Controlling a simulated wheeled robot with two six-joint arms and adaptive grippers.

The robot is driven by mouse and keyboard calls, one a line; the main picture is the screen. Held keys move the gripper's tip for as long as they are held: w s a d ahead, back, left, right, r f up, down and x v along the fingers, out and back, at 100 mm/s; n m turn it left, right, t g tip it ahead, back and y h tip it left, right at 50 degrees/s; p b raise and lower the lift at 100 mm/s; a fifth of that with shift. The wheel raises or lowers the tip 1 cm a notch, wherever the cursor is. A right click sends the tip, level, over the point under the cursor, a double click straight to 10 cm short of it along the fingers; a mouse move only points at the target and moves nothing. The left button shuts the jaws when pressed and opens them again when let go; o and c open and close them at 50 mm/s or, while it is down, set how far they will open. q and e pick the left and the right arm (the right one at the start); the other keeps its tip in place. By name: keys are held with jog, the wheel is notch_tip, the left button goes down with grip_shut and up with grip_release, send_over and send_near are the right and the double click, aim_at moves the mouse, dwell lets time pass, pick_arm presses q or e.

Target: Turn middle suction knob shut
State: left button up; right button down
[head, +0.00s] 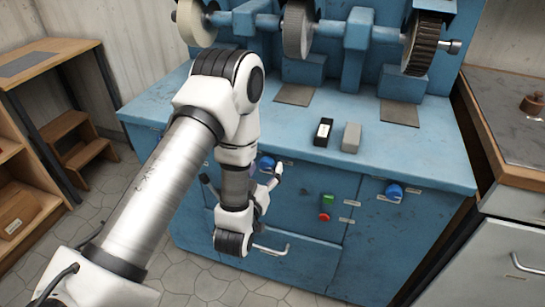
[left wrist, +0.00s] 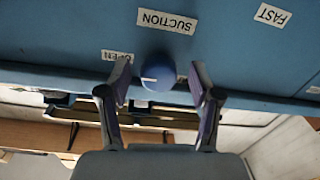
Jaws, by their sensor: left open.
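A blue round suction knob (head: 266,163) sits on the front of the blue machine cabinet, partly hidden by my left gripper. The same knob (left wrist: 158,72) shows in the left wrist view, with a pale mark on its left side, towards the OPEN label (left wrist: 117,56). My left gripper (left wrist: 160,78) is open, with one finger on each side of the knob; I cannot tell whether they touch it. In the head view the left gripper (head: 241,178) is in front of the cabinet, partly hidden by my own arm. My right gripper is out of view.
Another blue knob (head: 394,191) is farther right on the cabinet. A green and red switch (head: 326,207) lies between the knobs. A black box (head: 323,132) and a grey block (head: 351,137) stand on the bench top. A drawer handle (head: 271,249) projects below.

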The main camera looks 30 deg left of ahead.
pick_arm(q)
jog(key=shift+w+r, duration=0.15)
jog(key=shift+c, duration=0.6)
jog(key=c, duration=1)
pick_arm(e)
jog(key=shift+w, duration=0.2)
